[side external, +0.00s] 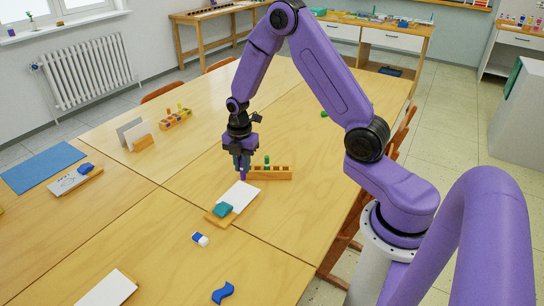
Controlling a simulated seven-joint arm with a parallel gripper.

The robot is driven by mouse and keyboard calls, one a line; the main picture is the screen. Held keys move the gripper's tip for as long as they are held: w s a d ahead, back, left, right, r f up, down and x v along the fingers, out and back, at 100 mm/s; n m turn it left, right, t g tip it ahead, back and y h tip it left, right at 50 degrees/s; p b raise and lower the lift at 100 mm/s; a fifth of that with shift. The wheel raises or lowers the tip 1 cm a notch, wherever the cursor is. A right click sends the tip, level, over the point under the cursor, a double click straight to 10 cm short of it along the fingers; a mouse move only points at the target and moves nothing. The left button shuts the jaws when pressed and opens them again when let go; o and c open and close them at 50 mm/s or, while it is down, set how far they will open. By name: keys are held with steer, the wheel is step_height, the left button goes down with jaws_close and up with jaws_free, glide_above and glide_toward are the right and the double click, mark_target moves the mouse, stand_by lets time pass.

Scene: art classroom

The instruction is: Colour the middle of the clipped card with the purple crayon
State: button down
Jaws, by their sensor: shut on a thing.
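My gripper (242,164) points down over the table and is shut on the purple crayon (242,174), whose lower part shows below the jaws. The white card (240,194) lies on a small wooden board (215,219), held at its near end by a teal clip (222,209). The crayon's tip is at or just above the card's far edge; I cannot tell if it touches. No coloured mark shows on the card.
A wooden crayon block (284,173) with a green crayon (267,160) stands just right of the gripper. A blue-and-white eraser (200,239) and a blue wavy piece (223,292) lie nearer. Another clipped board (75,180) is at left. The table between is clear.

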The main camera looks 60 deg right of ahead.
steer(key=shift+w+a+f, duration=0.3)
steer(key=shift+a+f, duration=0.15)
steer(key=shift+f, duration=0.8)
steer(key=shift+w+a+f, duration=0.35)
steer(key=shift+a+f, duration=0.05)
steer(key=shift+f, duration=0.85)
steer(key=shift+w+a+f, duration=0.3)
steer(key=shift+a+f, duration=0.15)
steer(key=shift+f, duration=0.8)
steer(key=shift+d+f, duration=0.75)
steer(key=shift+d, duration=0.1)
steer(key=shift+d+r, duration=0.1)
steer(key=shift+d, duration=2.55)
steer(key=shift+a, duration=3.45)
steer(key=shift+w, duration=0.75)
steer(key=shift+d, duration=3.4)
steer(key=shift+a, duration=3.4)
step_height(320, 180, up, 8)
